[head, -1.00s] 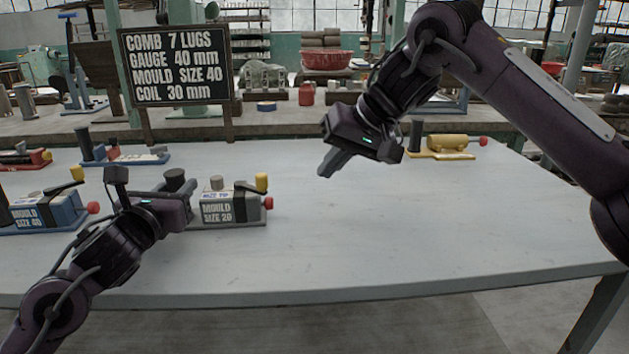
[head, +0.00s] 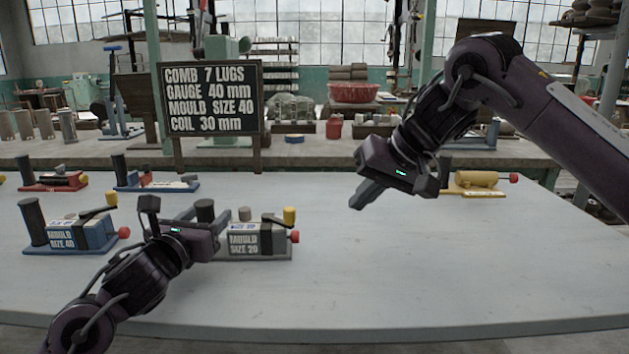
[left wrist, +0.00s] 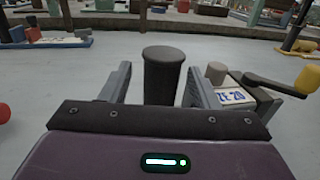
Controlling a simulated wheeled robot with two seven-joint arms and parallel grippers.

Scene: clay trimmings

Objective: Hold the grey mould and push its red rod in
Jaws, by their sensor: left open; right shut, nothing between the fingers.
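The grey mould (head: 262,243), marked "MOULD SIZE 20", lies on the table left of centre in the head view. Its red rod end (head: 294,236) sticks out at its right end, under a yellow crank knob (head: 289,215). A dark upright post (left wrist: 163,75) stands at its left end. My left gripper (left wrist: 160,88) is open, with a finger on each side of that post and gaps visible. In the head view my left gripper (head: 210,232) partly hides the post's lower part. My right gripper (head: 358,201) is shut and empty, raised above the table to the mould's right.
A blue mould (head: 90,236) marked size 40 stands left of my left arm. Red (head: 52,182), blue (head: 155,184) and yellow (head: 478,181) devices stand along the far side. A sign (head: 212,99) reads mould size 40. The table's middle and right are clear.

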